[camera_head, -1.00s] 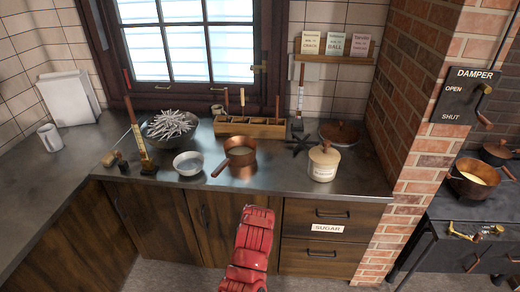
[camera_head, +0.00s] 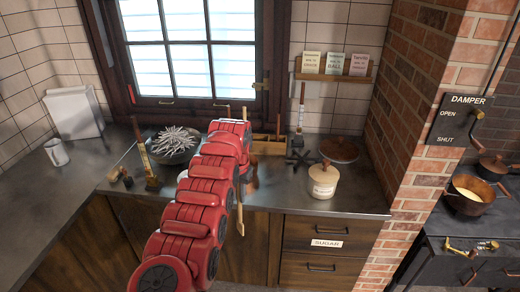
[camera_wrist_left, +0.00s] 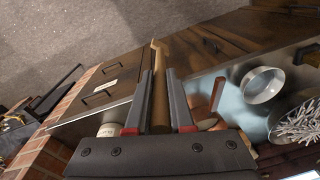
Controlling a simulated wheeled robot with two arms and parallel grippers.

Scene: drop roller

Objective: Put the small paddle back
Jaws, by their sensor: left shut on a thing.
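My left gripper (camera_wrist_left: 159,82) is shut on the small paddle (camera_wrist_left: 161,110), a slim wooden piece that runs between its fingers and ends in a hooked or widened tip. In the head view the paddle (camera_head: 240,217) hangs roughly upright in front of the counter's front edge, beside my red left arm. The arm hides most of the gripper there. The wooden rack (camera_head: 270,146) stands at the back of the counter under the window, its left part hidden by my arm. My right gripper is not in view.
A bowl of whisk-like metal pieces (camera_head: 174,143) is left of my arm. A sugar jar (camera_head: 323,181), a dark star-shaped piece (camera_head: 300,158) and a round copper lid (camera_head: 339,150) stand to the right.

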